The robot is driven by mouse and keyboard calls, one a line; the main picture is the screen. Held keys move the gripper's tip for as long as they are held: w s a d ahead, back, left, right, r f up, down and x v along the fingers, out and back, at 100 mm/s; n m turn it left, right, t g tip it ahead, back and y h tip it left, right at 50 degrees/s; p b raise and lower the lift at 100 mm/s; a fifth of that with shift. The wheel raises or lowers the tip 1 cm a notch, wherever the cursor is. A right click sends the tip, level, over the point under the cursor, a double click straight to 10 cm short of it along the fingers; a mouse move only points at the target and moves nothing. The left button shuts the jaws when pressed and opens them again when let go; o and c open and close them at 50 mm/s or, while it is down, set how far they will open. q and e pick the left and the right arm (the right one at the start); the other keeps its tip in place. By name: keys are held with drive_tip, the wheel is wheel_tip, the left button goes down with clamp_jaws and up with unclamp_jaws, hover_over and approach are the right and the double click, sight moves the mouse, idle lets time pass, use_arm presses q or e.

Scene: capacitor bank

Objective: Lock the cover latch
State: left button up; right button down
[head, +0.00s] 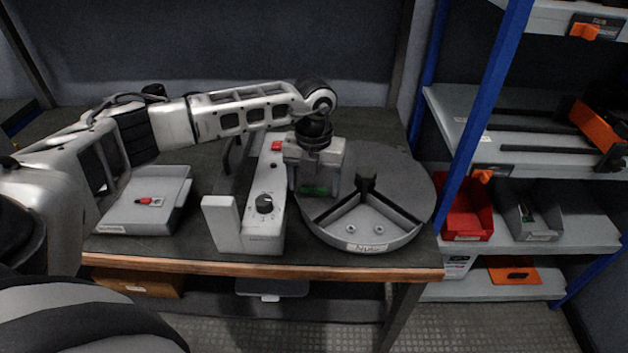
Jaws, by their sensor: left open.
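A pale grey control box (262,222) stands on the workbench, with a black dial (264,203) on its top and a red part (277,146) at its far end. A round grey tray (410,190) with dividers is just to its right. My left gripper (314,184) points down between the box's far part and the tray's left side. It is open; its fingertips are mostly hidden. I cannot make out a cover latch for certain. My right gripper is not in view.
A grey bin (130,213) with a small red item (150,202) stands at the bench's left. A shelf with a blue post (487,100) stands at the right, holding a red bin (466,215) and a grey bin (530,215). The bench's wooden front edge (260,268) is clear.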

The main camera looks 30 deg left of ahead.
use_arm(q)
drive_tip(key=c, duration=1)
